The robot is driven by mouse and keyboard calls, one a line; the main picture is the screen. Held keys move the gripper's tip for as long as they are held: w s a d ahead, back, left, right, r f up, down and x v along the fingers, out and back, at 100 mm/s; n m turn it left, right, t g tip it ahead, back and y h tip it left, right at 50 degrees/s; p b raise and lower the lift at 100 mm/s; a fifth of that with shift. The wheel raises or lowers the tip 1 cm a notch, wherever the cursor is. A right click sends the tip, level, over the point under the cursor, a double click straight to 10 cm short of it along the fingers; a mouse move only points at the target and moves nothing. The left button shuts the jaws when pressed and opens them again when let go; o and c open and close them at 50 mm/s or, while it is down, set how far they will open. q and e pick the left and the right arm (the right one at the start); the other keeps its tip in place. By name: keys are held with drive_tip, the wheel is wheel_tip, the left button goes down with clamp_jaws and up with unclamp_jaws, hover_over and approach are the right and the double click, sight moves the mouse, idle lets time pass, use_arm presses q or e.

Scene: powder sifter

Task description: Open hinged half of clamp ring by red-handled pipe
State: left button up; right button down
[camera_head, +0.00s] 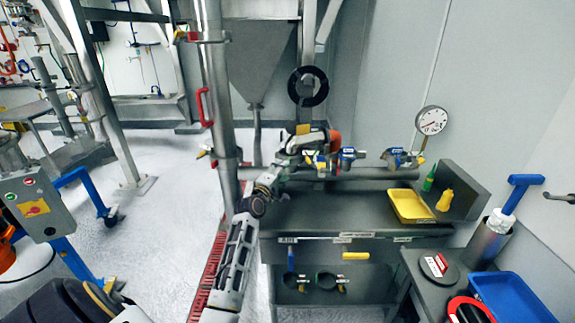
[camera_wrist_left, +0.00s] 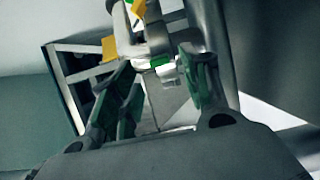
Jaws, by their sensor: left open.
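The pipe (camera_head: 214,95) stands vertical, with a red handle (camera_head: 200,106) on its left side. A metal collar, possibly the clamp ring (camera_head: 229,160), is on the pipe below the handle; whether it is open or shut is too small to tell. My left gripper (camera_head: 272,176) is just right of the pipe at about that height. In the left wrist view, my left gripper (camera_wrist_left: 158,62) is open, with a small shiny metal part (camera_wrist_left: 168,74) between its fingers. I cannot tell whether they touch it. The pipe (camera_wrist_left: 212,45) runs close along the right finger. My right gripper is not in view.
A dark bench (camera_head: 350,209) stands right of the pipe, with a yellow tray (camera_head: 411,206) on it. A horizontal pipe with several valves (camera_head: 347,157) runs above the bench. A red floor grate (camera_head: 206,285) lies below my left arm.

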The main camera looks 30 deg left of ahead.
sight(298, 159)
use_arm(q)
drive_tip(key=shift+w+a, duration=0.2)
drive_tip(key=shift+w, duration=0.9)
drive_tip(key=shift+w+a, duration=0.15)
drive_tip(key=shift+w, duration=0.9)
drive_tip(key=shift+w+a, duration=0.2)
drive_tip(key=shift+w, duration=0.9)
drive_tip(key=shift+c, duration=0.4)
drive_tip(key=shift+r, duration=0.1)
clamp_jaws()
